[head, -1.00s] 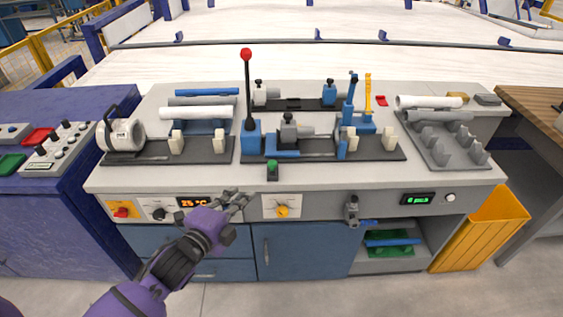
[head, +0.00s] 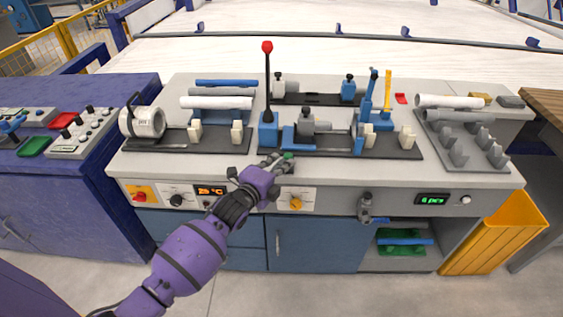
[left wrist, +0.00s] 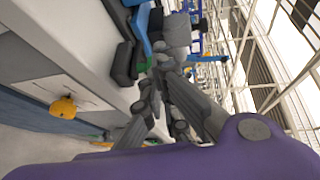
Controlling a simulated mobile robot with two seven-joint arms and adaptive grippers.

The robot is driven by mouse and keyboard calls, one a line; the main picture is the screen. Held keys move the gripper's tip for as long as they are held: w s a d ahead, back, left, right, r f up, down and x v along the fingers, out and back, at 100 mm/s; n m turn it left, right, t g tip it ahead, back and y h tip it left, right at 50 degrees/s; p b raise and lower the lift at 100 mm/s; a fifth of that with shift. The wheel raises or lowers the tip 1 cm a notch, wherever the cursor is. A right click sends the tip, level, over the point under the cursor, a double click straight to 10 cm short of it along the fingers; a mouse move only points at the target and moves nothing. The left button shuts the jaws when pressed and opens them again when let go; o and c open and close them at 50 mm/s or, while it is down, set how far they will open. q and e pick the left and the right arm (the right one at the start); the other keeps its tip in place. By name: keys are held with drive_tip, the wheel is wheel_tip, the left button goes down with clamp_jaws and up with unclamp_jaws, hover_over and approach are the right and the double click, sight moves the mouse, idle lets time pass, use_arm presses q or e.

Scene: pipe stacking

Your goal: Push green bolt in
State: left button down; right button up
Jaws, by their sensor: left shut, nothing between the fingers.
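The green bolt (head: 289,155) is a small green-topped piece at the front edge of the bench, below the blue and grey clamp fixture. Only its top shows in the head view; my gripper hides the rest. My left gripper (head: 277,162) is shut and empty, its fingertips right at the bolt. I cannot tell whether they touch it. My right gripper is not in view.
A red-knobbed lever (head: 267,85) stands upright behind the gripper. The clamp fixture (head: 310,130) lies just beyond the fingertips. A yellow knob (head: 296,204) is on the front panel, also seen in the left wrist view (left wrist: 63,107). White pipes (head: 450,101) lie at the right.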

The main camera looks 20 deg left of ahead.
sight(288, 156)
use_arm(q)
drive_tip(key=shift+w+d, duration=0.1)
drive_tip(key=shift+w, duration=0.25)
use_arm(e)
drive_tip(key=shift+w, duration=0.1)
use_arm(q)
drive_tip(key=shift+w+f, duration=0.1)
drive_tip(key=shift+w+a+b, duration=0.2)
drive_tip(key=shift+w+a, duration=0.05)
drive_tip(key=shift+w, duration=0.5)
drive_tip(key=shift+w+a+b, duration=0.2)
drive_tip(key=shift+w+a, duration=0.05)
drive_tip(key=shift+w, duration=0.5)
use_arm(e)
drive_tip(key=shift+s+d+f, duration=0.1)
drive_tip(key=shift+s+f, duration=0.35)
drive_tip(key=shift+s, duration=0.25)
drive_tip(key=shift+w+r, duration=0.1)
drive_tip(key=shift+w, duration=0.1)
